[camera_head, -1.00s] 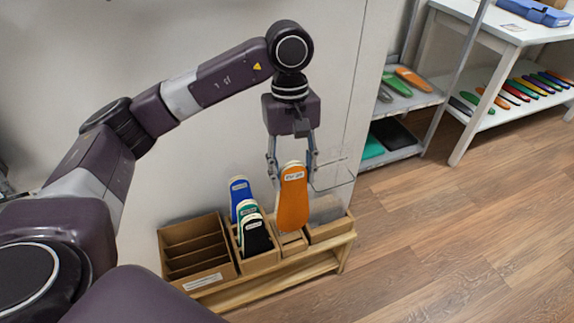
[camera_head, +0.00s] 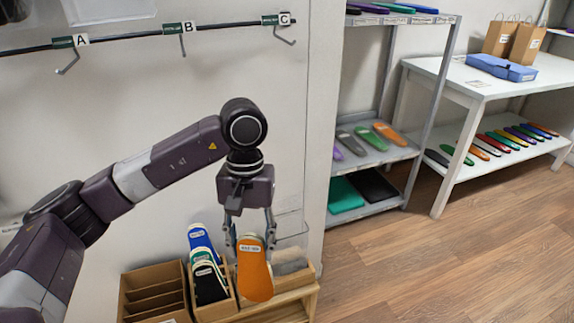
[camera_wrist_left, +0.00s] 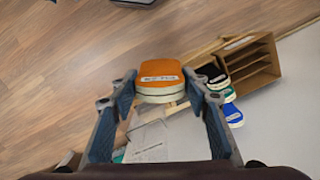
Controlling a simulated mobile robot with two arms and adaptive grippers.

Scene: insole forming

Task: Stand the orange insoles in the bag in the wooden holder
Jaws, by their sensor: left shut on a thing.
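My left gripper (camera_head: 251,242) is shut on the orange insoles (camera_head: 255,275), which hang upright with a white label near the top. In the left wrist view the orange insoles (camera_wrist_left: 160,68) sit between the two fingers, with pale layers below the label. In the head view they hang in front of the wooden holder (camera_head: 222,308), just right of its blue (camera_head: 199,238), green and black insoles (camera_head: 209,285). The slot behind the orange insoles is hidden by them. I cannot tell whether their lower end touches anything. My right gripper is not in view.
A brown divided box (camera_head: 150,272) stands left of the holder. A greyish item (camera_head: 290,262) lies to its right. A metal shelf (camera_head: 385,158) with insoles and a white table (camera_head: 470,85) stand further right. Hooks A, B and C are on the wall above. The wooden floor (camera_head: 430,270) is clear.

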